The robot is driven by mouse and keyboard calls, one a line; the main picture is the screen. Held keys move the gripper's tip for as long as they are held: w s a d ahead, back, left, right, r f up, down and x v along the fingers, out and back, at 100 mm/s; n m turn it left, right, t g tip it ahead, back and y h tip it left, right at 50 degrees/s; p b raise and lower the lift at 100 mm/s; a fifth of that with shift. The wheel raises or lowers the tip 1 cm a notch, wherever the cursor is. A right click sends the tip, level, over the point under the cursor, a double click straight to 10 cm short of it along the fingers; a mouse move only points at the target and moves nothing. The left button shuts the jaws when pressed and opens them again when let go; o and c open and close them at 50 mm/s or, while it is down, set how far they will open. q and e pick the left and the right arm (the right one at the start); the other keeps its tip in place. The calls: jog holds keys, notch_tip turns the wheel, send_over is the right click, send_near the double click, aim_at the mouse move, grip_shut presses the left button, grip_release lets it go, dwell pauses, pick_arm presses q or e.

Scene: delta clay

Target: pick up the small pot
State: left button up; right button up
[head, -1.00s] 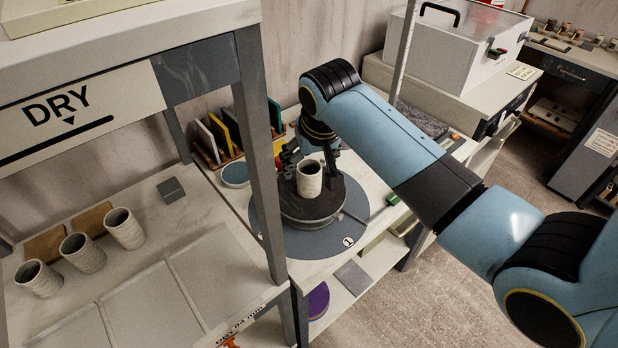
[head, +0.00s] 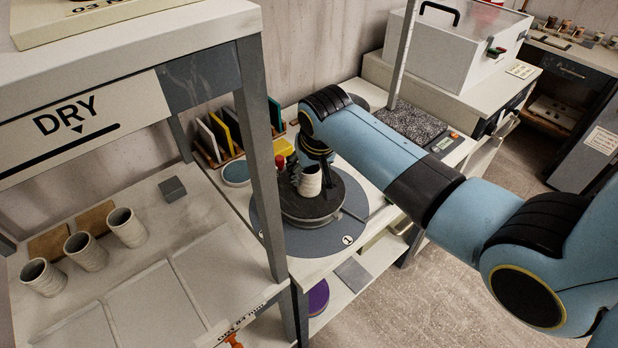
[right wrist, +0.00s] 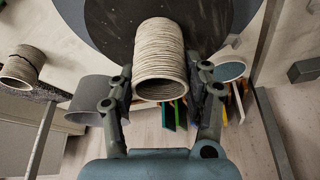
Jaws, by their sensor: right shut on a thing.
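The small pot (head: 310,181) is a pale, ridged clay cylinder over the dark round wheel head (head: 325,207). My right gripper (head: 300,172) reaches down to it from behind in the head view. In the right wrist view the pot (right wrist: 160,60) lies between the two fingers of the right gripper (right wrist: 163,88), which are shut on its sides. Its open mouth faces the camera. I cannot tell whether its base touches the wheel head. My left gripper is not in view.
Upright coloured boards (head: 222,135) stand behind the wheel. A speckled slab (head: 415,122) lies to the right.

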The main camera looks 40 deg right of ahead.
jog(key=shift+c, duration=0.9)
